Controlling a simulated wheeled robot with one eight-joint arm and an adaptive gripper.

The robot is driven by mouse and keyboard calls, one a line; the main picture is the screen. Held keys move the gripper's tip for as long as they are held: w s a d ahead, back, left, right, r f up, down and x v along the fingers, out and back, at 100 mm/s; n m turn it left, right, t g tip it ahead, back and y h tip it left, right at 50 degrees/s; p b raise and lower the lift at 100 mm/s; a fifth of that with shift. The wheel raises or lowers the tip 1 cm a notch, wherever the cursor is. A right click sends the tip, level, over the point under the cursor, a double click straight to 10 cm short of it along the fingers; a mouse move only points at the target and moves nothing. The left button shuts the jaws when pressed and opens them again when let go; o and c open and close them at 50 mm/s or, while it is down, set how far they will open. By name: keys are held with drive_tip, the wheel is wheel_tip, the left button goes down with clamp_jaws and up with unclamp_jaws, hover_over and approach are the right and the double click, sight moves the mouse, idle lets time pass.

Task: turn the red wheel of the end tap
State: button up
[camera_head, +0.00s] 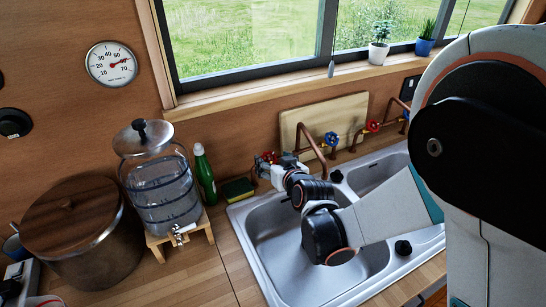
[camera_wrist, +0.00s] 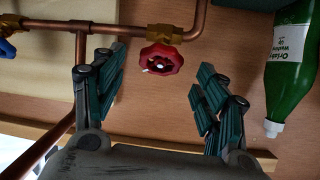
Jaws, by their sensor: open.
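The red wheel (camera_wrist: 161,60) of the end tap sits on a brass valve on a copper pipe (camera_wrist: 130,30) in the wrist view. My gripper (camera_wrist: 160,88) is open, with its two fingers apart on either side of the wheel in that view. I see no contact between the fingers and the wheel. In the head view the red wheel (camera_head: 268,157) shows at the left end of the copper pipes, close to my gripper (camera_head: 272,167). My gripper partly hides the pipework there.
A blue wheel (camera_head: 332,139) and another red wheel (camera_head: 373,126) are on the pipes to the right. A green bottle (camera_head: 204,175) and a sponge (camera_head: 238,190) stand left of the tap. The sink (camera_head: 272,240) lies below my arm. A cutting board (camera_head: 345,112) leans behind the pipes.

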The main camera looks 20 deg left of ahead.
sight(269, 159)
drive_tip(key=x, duration=0.5)
drive_tip(key=shift+b, duration=0.3)
drive_tip(key=c, duration=1.1)
